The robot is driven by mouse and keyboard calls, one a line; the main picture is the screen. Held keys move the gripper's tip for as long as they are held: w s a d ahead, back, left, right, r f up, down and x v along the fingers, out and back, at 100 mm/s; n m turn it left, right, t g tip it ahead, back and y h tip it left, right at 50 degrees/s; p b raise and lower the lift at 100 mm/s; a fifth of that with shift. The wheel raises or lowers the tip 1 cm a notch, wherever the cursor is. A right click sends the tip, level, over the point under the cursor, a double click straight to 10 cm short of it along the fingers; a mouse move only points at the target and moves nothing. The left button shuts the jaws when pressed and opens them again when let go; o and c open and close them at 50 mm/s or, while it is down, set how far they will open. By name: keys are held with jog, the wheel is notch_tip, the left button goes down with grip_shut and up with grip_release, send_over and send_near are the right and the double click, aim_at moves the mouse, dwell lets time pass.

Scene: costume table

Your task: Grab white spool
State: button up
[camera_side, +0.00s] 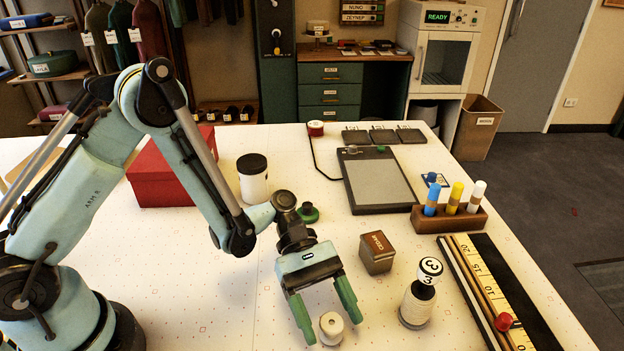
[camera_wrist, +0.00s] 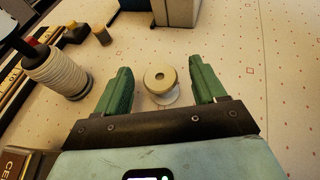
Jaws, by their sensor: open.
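The white spool (camera_side: 331,327) stands on the white table near the front edge of the side view. It has a round top with a small hole. My gripper (camera_side: 331,322) is open, and its two green fingers reach down on either side of the spool. In the wrist view the spool (camera_wrist: 160,83) lies between the open fingers of my gripper (camera_wrist: 162,88), with gaps on both sides. The fingers do not appear to touch it. How far down the fingers reach is hard to tell.
A brown box (camera_side: 376,254) and a white ribbed stand with a round top (camera_side: 418,296) are right of my gripper. A ruler board (camera_side: 480,285) lies further right. A marker holder (camera_side: 449,217), a grey pad (camera_side: 378,180) and a red box (camera_side: 165,178) stand behind.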

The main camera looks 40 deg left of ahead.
jog(key=shift+s+d+f, duration=0.25)
jog(key=shift+d, duration=0.25)
jog(key=c, duration=1)
jog(key=shift+r, duration=0.1)
jog(key=shift+c, duration=0.2)
